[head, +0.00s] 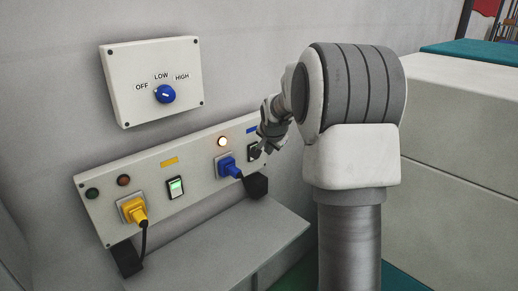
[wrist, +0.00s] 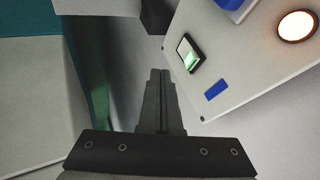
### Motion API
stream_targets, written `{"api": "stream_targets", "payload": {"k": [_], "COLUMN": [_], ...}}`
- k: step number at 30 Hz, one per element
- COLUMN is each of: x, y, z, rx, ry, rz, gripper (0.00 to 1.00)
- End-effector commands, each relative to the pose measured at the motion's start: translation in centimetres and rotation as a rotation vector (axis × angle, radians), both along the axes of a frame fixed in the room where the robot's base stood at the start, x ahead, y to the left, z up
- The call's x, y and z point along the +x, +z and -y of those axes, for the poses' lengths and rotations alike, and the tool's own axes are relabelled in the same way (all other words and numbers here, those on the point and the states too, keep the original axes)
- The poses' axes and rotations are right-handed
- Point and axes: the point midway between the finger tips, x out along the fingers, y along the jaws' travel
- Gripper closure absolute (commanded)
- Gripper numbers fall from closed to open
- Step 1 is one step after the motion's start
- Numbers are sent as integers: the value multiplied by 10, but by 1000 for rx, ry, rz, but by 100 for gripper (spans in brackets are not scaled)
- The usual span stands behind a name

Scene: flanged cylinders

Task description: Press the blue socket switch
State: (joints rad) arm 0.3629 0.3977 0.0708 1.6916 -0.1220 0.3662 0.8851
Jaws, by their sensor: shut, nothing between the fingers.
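The blue socket switch (head: 253,152) is a dark-framed rocker at the right end of the sloped panel, below a blue label (head: 251,130). My gripper hides part of it in the head view. In the wrist view the switch (wrist: 189,54) shows a white and green lit face, with the blue label (wrist: 216,90) beside it. My gripper (wrist: 160,73) is shut and empty, its tips just left of the switch in that view. In the head view my gripper (head: 260,152) is at the switch's right side. I cannot tell whether it touches.
A blue plug (head: 229,167) sits in its socket, with a lit lamp (head: 222,142) above. A yellow plug (head: 133,210) and a green-lit switch (head: 175,187) are further left. A dial box (head: 152,81) is on the wall above. A grey ledge (head: 215,245) lies below the panel.

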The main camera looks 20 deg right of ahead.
Motion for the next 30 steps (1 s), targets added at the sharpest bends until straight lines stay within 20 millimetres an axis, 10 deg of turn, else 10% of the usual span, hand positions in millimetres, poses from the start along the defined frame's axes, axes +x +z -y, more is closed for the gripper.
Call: {"api": "stream_targets", "payload": {"k": [10,30], "x": [35,72], "y": [-46,-38], "z": [12,-2], "rx": [1,0], "ry": [1,0], "rz": [-3,0], "gripper": [100,100]}}
